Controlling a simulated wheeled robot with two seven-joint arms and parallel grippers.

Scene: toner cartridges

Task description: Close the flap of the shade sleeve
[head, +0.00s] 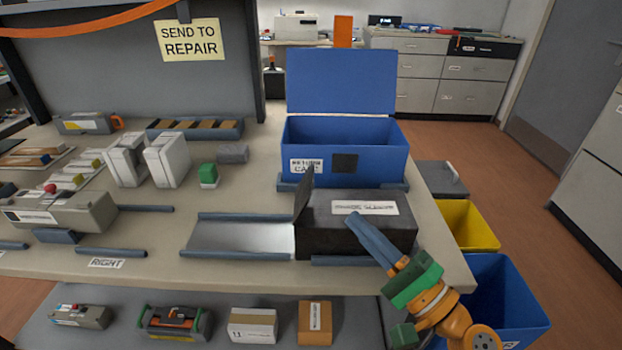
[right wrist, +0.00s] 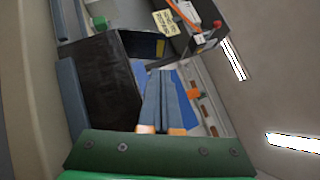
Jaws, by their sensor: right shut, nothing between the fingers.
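The shade sleeve (head: 330,238) is a black box with a white label on top, at the front right of the bench. Its flap (head: 304,194) stands up at the sleeve's left end, tilted and not lying over the opening. My right gripper (head: 356,220) is shut and empty, its blue-grey fingers reaching from the lower right across the sleeve's top and part of its label. I cannot tell whether the fingertips touch it. The right wrist view shows the closed fingers (right wrist: 160,78) beside the dark sleeve (right wrist: 100,90). My left gripper is not in view.
An open blue carton (head: 380,165) stands behind the sleeve. A metal plate between blue rails (head: 240,237) lies left of it. White cartridges (head: 167,160) and a green block (head: 208,175) stand further left. Yellow (head: 468,225) and blue (head: 515,290) bins stand off the bench's right edge.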

